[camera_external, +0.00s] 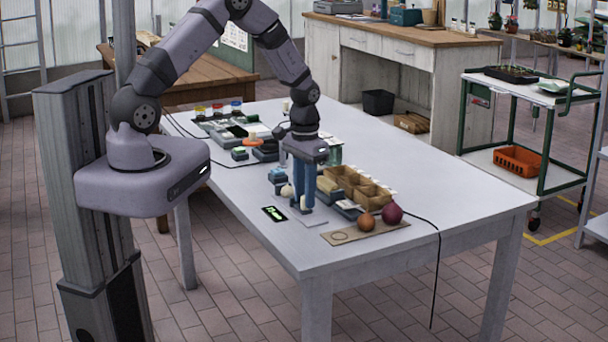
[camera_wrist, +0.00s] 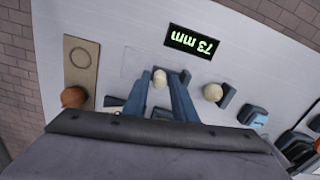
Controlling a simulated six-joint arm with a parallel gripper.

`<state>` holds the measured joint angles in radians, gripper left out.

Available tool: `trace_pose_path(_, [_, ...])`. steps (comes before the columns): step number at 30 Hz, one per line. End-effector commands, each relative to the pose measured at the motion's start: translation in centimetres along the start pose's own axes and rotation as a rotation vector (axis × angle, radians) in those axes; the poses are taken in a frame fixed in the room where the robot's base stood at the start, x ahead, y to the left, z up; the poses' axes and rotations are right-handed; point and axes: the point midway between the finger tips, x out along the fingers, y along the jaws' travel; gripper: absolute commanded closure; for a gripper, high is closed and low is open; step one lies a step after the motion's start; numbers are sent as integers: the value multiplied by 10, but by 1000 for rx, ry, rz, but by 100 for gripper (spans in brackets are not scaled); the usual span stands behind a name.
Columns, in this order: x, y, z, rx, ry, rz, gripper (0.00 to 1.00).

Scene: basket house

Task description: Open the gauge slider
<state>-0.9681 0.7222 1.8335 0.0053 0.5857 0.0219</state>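The gauge display (camera_wrist: 193,42) is black with green digits, upside down in the wrist view, and seems to read 73 mm. It also lies on the table in the external view (camera_external: 274,213). My gripper (camera_wrist: 162,82) points down over the gauge, its two blue fingers spread. A cream rounded knob (camera_wrist: 160,77) shows between the fingertips, with visible gaps. A second cream round piece (camera_wrist: 212,92) sits right of the fingers, beside a dark blue block (camera_wrist: 227,92). I cannot tell which piece is the slider; the fingers and palm hide part of the gauge.
A tan board (camera_external: 366,232) with a drawn ring carries a brown ball (camera_external: 366,222) and a dark red ball (camera_external: 392,214). More small items crowd the table further back. The table's front left (camera_external: 300,250) is clear.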

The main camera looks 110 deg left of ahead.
Motion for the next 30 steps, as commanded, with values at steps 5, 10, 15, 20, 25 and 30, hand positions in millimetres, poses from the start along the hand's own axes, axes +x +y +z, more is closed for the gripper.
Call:
trace_pose_path(5, [0,0,0,0,0,0,99])
trace_pose_path(10, [0,1,0,1,0,0,100])
trace_pose_path(15, [-1,16,2,4,-1,0,100])
trace_pose_path(20, [-1,18,3,0,-1,1,100])
trace_pose_path(25, [-1,18,3,0,-1,2,75])
trace_pose_path(30, [-1,18,2,0,0,1,75])
